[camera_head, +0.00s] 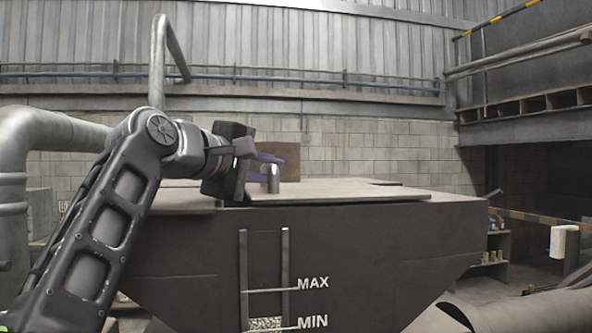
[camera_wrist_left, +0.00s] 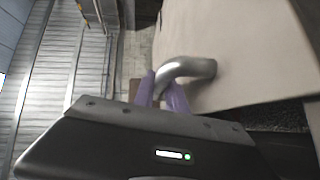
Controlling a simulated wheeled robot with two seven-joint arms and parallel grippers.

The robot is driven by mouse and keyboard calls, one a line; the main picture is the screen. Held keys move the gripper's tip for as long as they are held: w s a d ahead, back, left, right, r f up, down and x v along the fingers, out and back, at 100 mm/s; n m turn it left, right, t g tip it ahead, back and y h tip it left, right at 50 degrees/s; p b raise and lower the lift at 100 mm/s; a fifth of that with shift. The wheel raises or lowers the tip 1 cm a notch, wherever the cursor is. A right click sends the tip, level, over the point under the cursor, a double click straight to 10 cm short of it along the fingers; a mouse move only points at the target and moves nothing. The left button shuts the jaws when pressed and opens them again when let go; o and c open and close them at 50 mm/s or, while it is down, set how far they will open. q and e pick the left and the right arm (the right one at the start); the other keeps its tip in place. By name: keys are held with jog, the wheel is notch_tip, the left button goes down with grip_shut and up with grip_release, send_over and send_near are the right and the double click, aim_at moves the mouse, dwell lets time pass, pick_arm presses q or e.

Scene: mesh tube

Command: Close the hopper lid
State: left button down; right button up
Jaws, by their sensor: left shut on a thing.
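The dark hopper (camera_head: 370,245) stands in front of me, with MAX and MIN marks beside its sight window. Its flat pale lid (camera_head: 345,191) lies nearly level across the top in the head view, with a dark line under its front edge. The wrist view shows the lid (camera_wrist_left: 245,50) with a dark, grainy strip (camera_wrist_left: 280,117) beside its lower edge. A bent metal handle (camera_head: 272,181) rises from the lid. My left gripper (camera_head: 270,163) is shut on this handle (camera_wrist_left: 195,67), its purple fingers on either side. My right gripper is not in view.
A large grey pipe (camera_head: 50,132) runs at the left, and a thinner upright pipe (camera_head: 158,65) stands behind my left arm. A block wall (camera_head: 390,150) is behind the hopper.

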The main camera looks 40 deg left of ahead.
pick_arm(q)
jog(key=shift+s+a+f, duration=0.1)
jog(key=shift+s+a, duration=0.35)
jog(key=shift+s, duration=0.2)
jog(key=shift+w, duration=0.1)
jog(key=c, duration=1.6)
grip_release()
jog(key=shift+c, duration=0.2)
jog(key=v, duration=0.7)
jog(key=shift+s+b, duration=0.4)
